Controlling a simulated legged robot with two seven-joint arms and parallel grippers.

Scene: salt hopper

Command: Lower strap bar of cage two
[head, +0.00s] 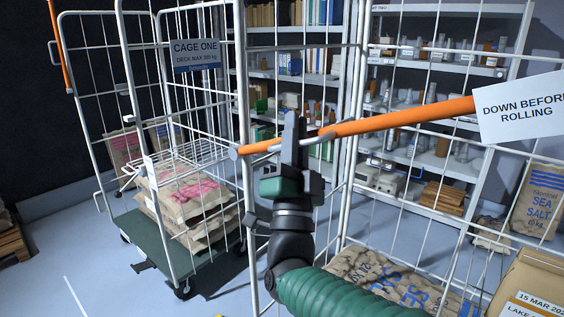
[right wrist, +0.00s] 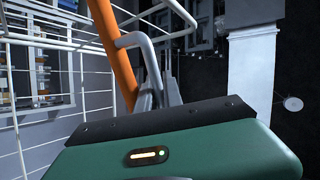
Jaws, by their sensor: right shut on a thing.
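The orange strap bar (head: 400,118) crosses the front of the near cage (head: 350,130), with a white sign (head: 522,108) reading "DOWN BEFORE ROLLING" at its right. In the picture it slopes down to a grey end near the cage's left post. My right gripper (head: 293,145) is shut at the bar's left part, by a grey bent handle (head: 318,137). In the right wrist view the bar (right wrist: 117,55) and handle (right wrist: 148,50) run down to the jaws (right wrist: 160,92); the exact contact is hidden. My left gripper is not in view.
Cage one (head: 195,55) stands at the left with stacked sacks (head: 185,200) on its green deck. Salt sacks (head: 385,280) and a carton (head: 535,285) lie at the lower right. Shelving (head: 455,60) fills the back. Floor (head: 110,275) is clear at the lower left.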

